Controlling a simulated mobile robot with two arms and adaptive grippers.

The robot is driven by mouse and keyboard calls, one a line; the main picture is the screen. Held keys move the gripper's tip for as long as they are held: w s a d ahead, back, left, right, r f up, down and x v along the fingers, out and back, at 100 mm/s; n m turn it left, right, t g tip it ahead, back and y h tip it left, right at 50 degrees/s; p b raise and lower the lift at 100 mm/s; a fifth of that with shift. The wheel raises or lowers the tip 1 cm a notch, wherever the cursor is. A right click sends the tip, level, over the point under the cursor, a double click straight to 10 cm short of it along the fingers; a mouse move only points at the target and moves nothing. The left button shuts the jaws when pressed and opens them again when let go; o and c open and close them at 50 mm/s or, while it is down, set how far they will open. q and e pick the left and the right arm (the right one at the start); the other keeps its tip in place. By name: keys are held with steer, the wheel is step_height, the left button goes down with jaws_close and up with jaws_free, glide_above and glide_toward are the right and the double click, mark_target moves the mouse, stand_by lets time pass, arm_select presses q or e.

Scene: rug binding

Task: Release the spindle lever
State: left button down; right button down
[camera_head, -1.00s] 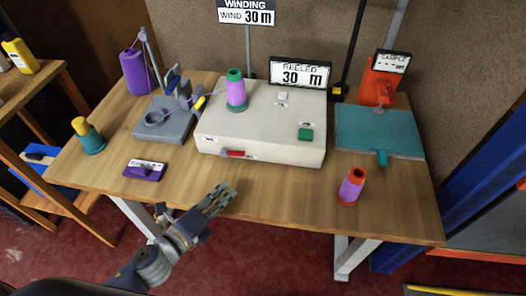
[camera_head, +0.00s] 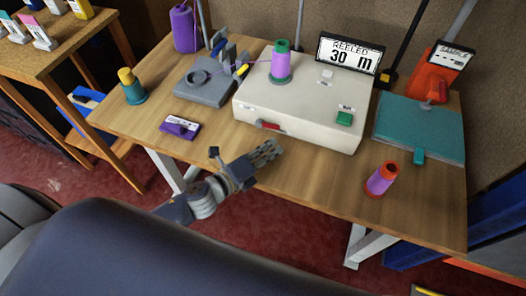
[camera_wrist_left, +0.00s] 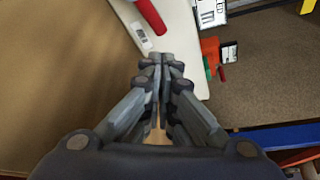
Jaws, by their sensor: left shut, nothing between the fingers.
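The red lever (camera_head: 268,125) is on the lower front face of the white winding machine (camera_head: 295,118), toward its left end. In the left wrist view the red lever (camera_wrist_left: 152,14) is at the top, beyond the fingertips. My left gripper (camera_head: 274,148) is shut and empty, just in front of the machine, below and a little right of the lever. Its fingertips (camera_wrist_left: 160,60) look apart from the lever. A purple-wound green cone (camera_head: 280,64) stands upright on top of the machine. My right gripper is not in view.
A display (camera_head: 347,54) reads "REELED 30 m". A green button (camera_head: 344,118) is on the machine. A purple label block (camera_head: 180,128), a yellow-topped teal cone (camera_head: 131,87), a red-and-purple cone (camera_head: 381,179) and a teal board (camera_head: 420,126) are on the wooden table (camera_head: 310,170).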

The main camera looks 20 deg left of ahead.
mark_target(271, 126)
arm_select(q)
steer(key=x, duration=0.4)
steer(key=shift+r, duration=0.1)
steer(key=shift+w+d, duration=0.2)
steer(key=shift+w, duration=0.2)
steer(key=shift+w+f, duration=0.1)
steer(key=shift+f, duration=0.1)
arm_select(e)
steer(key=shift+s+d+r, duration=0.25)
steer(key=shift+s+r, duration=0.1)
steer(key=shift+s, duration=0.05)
arm_select(q)
steer(key=shift+r+n, duration=0.3)
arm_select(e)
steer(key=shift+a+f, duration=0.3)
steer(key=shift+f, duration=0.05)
arm_select(q)
steer(key=shift+r+n+t+h+b, duration=0.3)
steer(key=shift+r+n+b, duration=0.15)
steer(key=shift+n+b, duration=0.15)
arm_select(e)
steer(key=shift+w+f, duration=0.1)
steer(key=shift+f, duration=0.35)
